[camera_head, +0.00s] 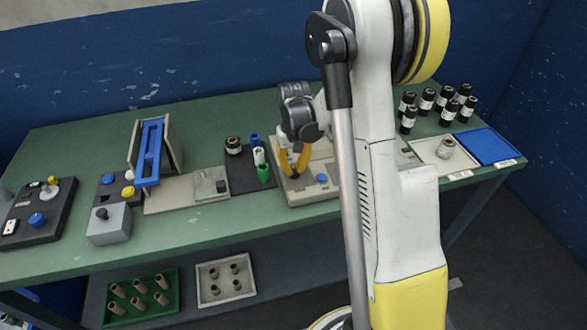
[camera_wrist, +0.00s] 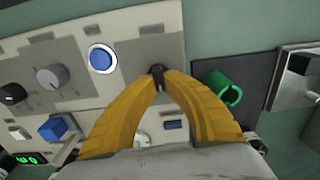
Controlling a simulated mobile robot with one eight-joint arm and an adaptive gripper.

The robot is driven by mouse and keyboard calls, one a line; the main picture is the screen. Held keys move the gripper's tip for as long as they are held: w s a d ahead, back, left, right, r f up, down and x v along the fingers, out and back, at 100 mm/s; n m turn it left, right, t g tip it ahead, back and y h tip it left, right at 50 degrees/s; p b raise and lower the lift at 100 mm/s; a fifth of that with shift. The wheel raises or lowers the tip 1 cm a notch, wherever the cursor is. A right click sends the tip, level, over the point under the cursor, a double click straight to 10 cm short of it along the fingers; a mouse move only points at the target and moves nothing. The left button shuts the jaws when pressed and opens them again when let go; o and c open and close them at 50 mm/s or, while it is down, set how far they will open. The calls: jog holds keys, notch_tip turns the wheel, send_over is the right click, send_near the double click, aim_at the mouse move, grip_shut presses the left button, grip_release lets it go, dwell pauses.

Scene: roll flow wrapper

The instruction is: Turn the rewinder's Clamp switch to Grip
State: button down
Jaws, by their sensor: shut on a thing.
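The rewinder (camera_head: 300,196) is a beige machine on the green table, partly hidden behind my arm in the head view. Its panel (camera_wrist: 150,22) fills much of the wrist view. My gripper (camera_head: 294,174) points down over its left part. In the wrist view the yellow fingers of my gripper (camera_wrist: 160,82) close on a small black switch knob (camera_wrist: 157,69) near the panel's edge. I take this knob to be the Clamp switch. Its labels are not legible and the fingers hide most of it, so I cannot tell its setting.
Black rolls (camera_head: 427,98) stand at the back right.

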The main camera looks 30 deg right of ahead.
aim_at(295, 169)
jog(key=m, duration=0.6)
jog(key=shift+s+d, duration=0.1)
jog(key=shift+d, duration=0.05)
jog(key=shift+m, duration=0.3)
jog(key=c, duration=1.5)
grip_release()
notch_tip(295, 169, up, 12)
jog(key=shift+r, duration=0.1)
